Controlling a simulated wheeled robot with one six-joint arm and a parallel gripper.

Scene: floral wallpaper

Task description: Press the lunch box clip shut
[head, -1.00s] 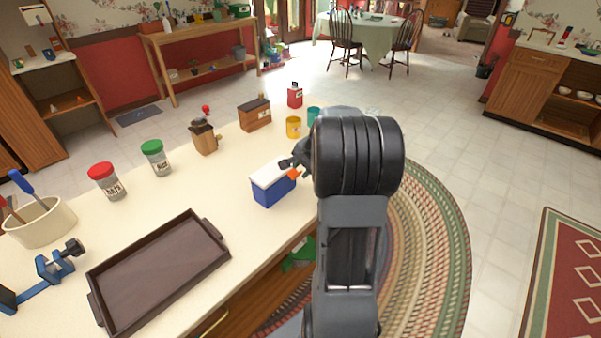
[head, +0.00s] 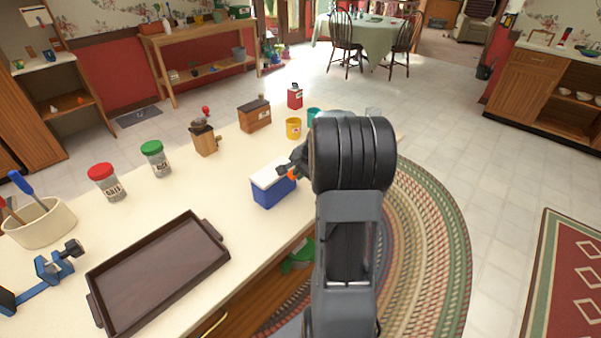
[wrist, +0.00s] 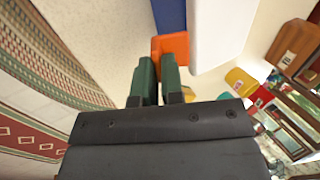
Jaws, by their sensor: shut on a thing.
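The lunch box (head: 268,193) stands on the counter, with a blue body and a white lid (head: 271,173). Its orange clip (head: 291,175) is at the right end, partly hidden by my gripper. The clip also shows in the wrist view (wrist: 171,43), beside the white lid (wrist: 220,35) and the blue body (wrist: 169,14). My gripper (wrist: 158,64) has its two green fingers close together at the clip, shut on it. Its jaws are small and dark in the head view (head: 289,167). I cannot tell whether the clip lies flat.
A dark tray (head: 155,275) lies at the near left. Counter between tray and box is clear.

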